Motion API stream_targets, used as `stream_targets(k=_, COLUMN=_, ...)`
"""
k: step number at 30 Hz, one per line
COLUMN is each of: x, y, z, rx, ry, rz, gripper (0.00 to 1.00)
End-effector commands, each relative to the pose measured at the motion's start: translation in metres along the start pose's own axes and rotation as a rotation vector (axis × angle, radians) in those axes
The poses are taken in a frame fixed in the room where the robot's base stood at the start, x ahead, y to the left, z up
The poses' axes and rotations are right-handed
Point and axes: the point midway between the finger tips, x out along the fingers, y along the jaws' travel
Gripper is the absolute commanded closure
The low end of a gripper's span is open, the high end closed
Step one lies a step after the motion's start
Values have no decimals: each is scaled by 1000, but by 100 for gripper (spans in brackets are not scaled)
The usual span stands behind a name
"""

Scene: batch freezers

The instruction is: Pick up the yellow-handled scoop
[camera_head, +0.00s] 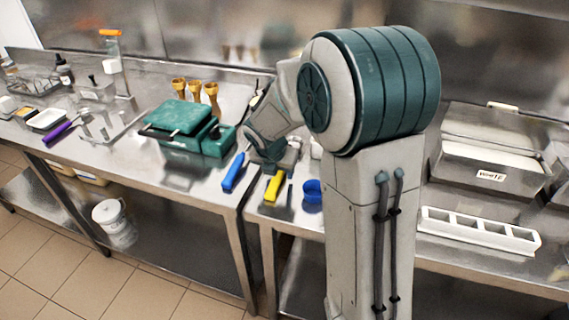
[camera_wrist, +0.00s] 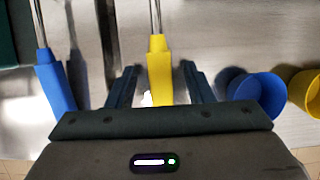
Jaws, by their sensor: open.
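The yellow-handled scoop (camera_head: 272,188) lies on the steel counter near its front edge in the head view, its handle toward the front. In the wrist view its yellow handle (camera_wrist: 159,72) lies between the two fingers of my gripper (camera_wrist: 160,82), with a gap on each side. A thin metal shaft runs from the handle to the top of that view, and the scoop's head is out of view there. My gripper is open. In the head view my arm hides the gripper's fingers.
A blue-handled utensil (camera_wrist: 52,80) lies just left of the left finger. A blue cup (camera_wrist: 255,90) and a yellow cup (camera_wrist: 304,90) are to the right. In the head view, a green-lidded box (camera_head: 180,118) stands to the left and a white divided tray (camera_head: 478,231) to the right.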

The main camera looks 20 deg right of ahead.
Motion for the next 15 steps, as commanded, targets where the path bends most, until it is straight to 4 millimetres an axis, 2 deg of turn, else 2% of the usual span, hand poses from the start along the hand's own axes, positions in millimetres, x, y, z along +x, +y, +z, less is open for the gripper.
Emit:
stream_targets(k=4, x=0, y=0, z=0, rx=1, ry=0, rz=0, gripper=53)
stream_targets(k=5, x=0, y=0, z=0, rx=1, ry=0, rz=0, gripper=58)
stream_targets(k=9, x=0, y=0, z=0, rx=1, ry=0, rz=0, gripper=97)
stream_targets(k=10, x=-1, y=0, z=0, rx=1, ry=0, rz=0, gripper=100)
stream_targets(k=15, x=-1, y=0, z=0, rx=1, ry=-1, rz=1, gripper=100)
